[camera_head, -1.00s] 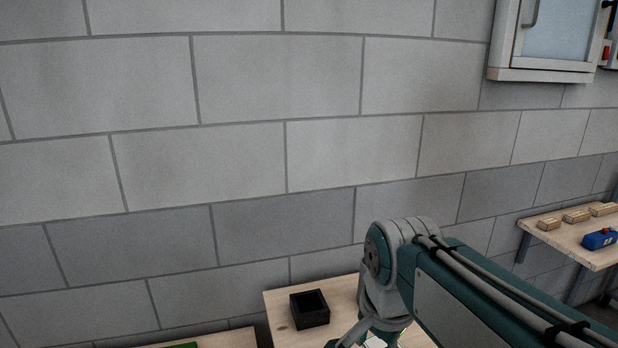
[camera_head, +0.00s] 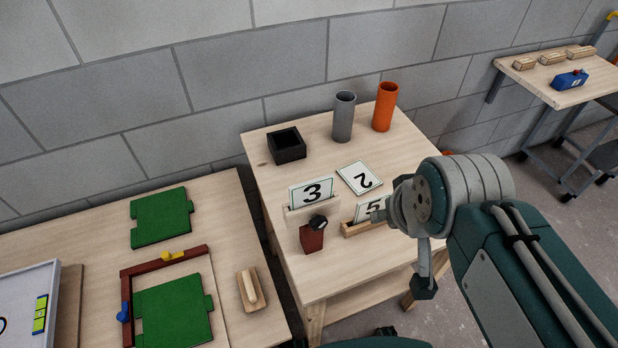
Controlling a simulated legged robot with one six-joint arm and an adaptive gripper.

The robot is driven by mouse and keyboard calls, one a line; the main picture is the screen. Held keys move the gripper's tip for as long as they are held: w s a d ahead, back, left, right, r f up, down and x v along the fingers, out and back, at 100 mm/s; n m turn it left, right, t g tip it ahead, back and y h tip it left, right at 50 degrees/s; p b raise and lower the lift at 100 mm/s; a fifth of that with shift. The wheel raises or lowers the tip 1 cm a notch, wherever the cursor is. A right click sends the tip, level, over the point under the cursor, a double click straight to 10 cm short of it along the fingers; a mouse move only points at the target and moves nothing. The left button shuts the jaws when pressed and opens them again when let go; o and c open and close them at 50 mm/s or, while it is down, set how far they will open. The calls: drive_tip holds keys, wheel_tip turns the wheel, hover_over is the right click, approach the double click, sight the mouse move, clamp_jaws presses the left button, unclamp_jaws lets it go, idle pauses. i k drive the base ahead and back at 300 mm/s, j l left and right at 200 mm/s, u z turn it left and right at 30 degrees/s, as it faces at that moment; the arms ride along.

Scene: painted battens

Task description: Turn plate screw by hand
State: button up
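No part is marked as the plate screw. A black round knob (camera_head: 318,222) sits on top of a small red-brown block (camera_head: 312,239) at the front left of the right-hand table. A white plate marked 3 (camera_head: 311,191) stands upright in a pale wooden holder (camera_head: 298,212) just behind it. My gripper (camera_head: 424,287) seems to hang beneath my arm's grey joint, right of the knob and apart from it. Only one dark tip shows clearly; the rest is hidden, so its opening cannot be read.
A plate marked 2 (camera_head: 360,177) lies flat; one marked 5 (camera_head: 369,210) stands in a wooden holder (camera_head: 358,229). A black box (camera_head: 287,146), grey tube (camera_head: 343,117) and orange tube (camera_head: 384,107) stand behind. Green panels (camera_head: 161,217) and a brown frame (camera_head: 165,262) lie left.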

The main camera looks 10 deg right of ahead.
sight(318, 222)
drive_tip(key=k+l+u, duration=0.1)
drive_tip(key=k+u, duration=0.15)
drive_tip(key=k, duration=0.15)
drive_tip(key=k+u, duration=0.25)
drive_tip(key=k, duration=0.2)
